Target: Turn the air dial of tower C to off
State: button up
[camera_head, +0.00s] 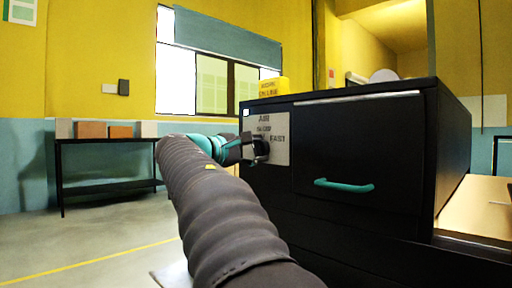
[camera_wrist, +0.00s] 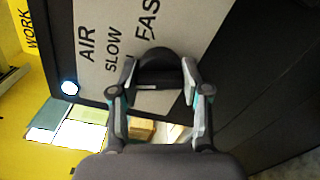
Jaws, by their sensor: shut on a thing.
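The air dial (camera_head: 263,150) is a dark round knob on a pale label plate (camera_head: 280,130) at the front left of a black cabinet. The plate reads AIR, SLOW and FAST; other lettering is hidden behind my gripper. My gripper (camera_head: 250,148) is shut on the dial, one finger on each side, as the wrist view (camera_wrist: 158,85) shows. No OFF label is readable.
The black cabinet (camera_head: 360,140) has a teal drawer handle (camera_head: 344,186) right of the plate. A yellow sign block (camera_head: 272,87) stands on top. A round white light (camera_wrist: 69,88) is near the plate's corner. A dark table (camera_head: 105,160) with boxes stands far left; open floor lies before it.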

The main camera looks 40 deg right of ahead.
jog(key=n, duration=0.3)
jog(key=shift+n, duration=2.3)
jog(key=o, duration=1.1)
jog(key=shift+o, duration=0.2)
jog(key=a, duration=1.2)
jog(key=shift+s, duration=0.45)
